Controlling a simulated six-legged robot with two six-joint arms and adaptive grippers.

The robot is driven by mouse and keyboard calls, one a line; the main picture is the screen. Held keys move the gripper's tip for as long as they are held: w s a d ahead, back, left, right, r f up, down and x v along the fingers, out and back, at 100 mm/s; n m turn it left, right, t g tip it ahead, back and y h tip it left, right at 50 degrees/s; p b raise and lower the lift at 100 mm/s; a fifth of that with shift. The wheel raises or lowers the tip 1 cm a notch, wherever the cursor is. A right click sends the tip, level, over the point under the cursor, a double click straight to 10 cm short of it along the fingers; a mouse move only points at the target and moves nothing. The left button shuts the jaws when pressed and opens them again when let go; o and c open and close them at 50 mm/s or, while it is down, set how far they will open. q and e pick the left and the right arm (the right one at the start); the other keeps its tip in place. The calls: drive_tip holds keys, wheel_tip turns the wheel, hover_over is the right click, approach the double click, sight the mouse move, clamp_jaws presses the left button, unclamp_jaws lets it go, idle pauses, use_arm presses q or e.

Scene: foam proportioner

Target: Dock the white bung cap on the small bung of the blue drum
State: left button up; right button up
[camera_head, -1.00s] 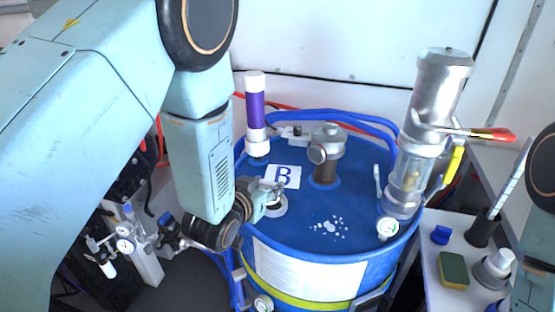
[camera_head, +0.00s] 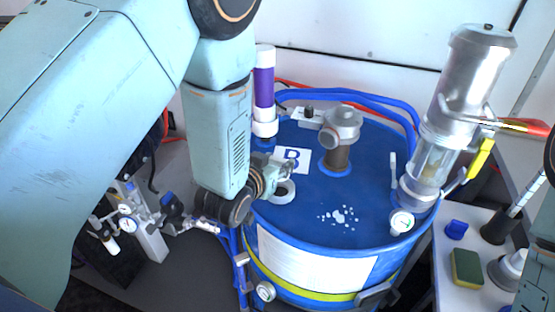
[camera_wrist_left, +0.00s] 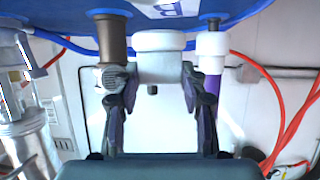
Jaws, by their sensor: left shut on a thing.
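The blue drum (camera_head: 300,222) stands upright with a label "B" on its lid. My left gripper (camera_head: 283,173) is low over the left part of the lid. In the left wrist view, where the drum is at the top, my left gripper (camera_wrist_left: 160,100) is shut on the white bung cap (camera_wrist_left: 158,68), one finger each side. A wider white part (camera_wrist_left: 160,40) lies between the cap and the lid. The small bung is hidden; I cannot tell whether the cap is seated. My right gripper is out of view.
A purple and white cylinder (camera_head: 264,88) and a grey pump fitting with brown stem (camera_head: 336,155) stand close to my left gripper. A metal cylinder (camera_head: 465,90) rises at the lid's right. A side table (camera_head: 485,215) holds a sponge (camera_head: 467,267).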

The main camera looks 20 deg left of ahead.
use_arm(q)
drive_tip(key=f+b, duration=0.2)
drive_tip(key=f, duration=0.1)
drive_tip(key=shift+s+d, duration=0.1)
drive_tip(key=shift+d, duration=0.3)
drive_tip(key=shift+f+b, duration=0.3)
drive_tip(key=shift+b, duration=0.05)
drive_tip(key=shift+a+f, duration=0.25)
drive_tip(key=shift+a, duration=0.1)
drive_tip(key=shift+d+r, duration=0.15)
drive_tip(key=shift+d, duration=0.1)
drive_tip(key=shift+a, duration=0.25)
drive_tip(key=shift+d, duration=0.15)
